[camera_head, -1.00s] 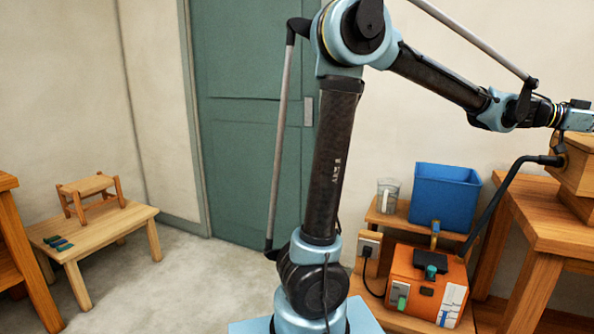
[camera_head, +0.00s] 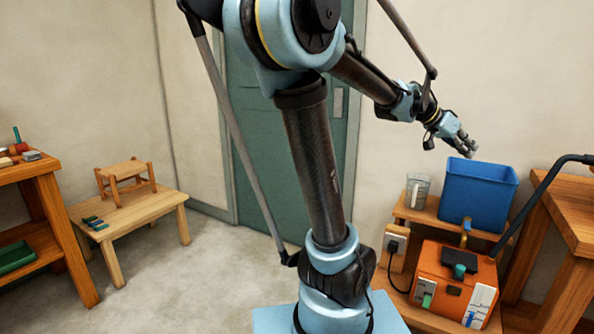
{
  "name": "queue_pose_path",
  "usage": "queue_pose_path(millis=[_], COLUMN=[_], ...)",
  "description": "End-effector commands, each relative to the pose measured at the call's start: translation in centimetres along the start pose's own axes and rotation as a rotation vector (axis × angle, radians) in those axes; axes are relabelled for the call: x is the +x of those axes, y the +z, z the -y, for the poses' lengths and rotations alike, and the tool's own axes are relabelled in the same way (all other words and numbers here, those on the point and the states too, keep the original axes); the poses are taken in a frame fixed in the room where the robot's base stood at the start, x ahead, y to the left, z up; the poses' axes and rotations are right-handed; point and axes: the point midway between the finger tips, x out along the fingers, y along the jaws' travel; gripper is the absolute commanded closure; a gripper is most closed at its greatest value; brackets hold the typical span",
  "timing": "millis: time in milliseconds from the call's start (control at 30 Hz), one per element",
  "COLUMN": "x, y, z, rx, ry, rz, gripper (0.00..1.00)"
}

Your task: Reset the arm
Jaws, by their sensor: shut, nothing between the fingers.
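My gripper (camera_head: 466,146) is at the end of my raised arm, right of centre in the head view. Its fingers are shut and empty, pointing down and right. It appears above and in front of the wall, close to the top of the blue bin (camera_head: 478,192) in the picture. I cannot tell the exact distance between them. My upper arm stands tall in the middle of the view, and my forearm slopes down to the right.
An orange machine (camera_head: 452,285) with a black hose and a glass mug (camera_head: 416,190) stand at right beside a wooden table (camera_head: 560,225). A small stool (camera_head: 126,182) sits on a low bench (camera_head: 150,213) at left. A workbench (camera_head: 40,170) is at far left. Floor between is clear.

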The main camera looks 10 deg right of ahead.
Motion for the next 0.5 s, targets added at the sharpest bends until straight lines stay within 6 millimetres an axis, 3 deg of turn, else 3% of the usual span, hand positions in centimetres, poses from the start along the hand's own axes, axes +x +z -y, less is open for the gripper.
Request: queue_pose_path(millis=[200, 500], x=[-5.3, -12.0], y=[8.2, 20.2], z=[4.5, 7.6], rx=[-0.182, -0.467], ry=[-0.167, -0.403], rz=[0.095, 0.212], gripper=[1.0, 1.0])
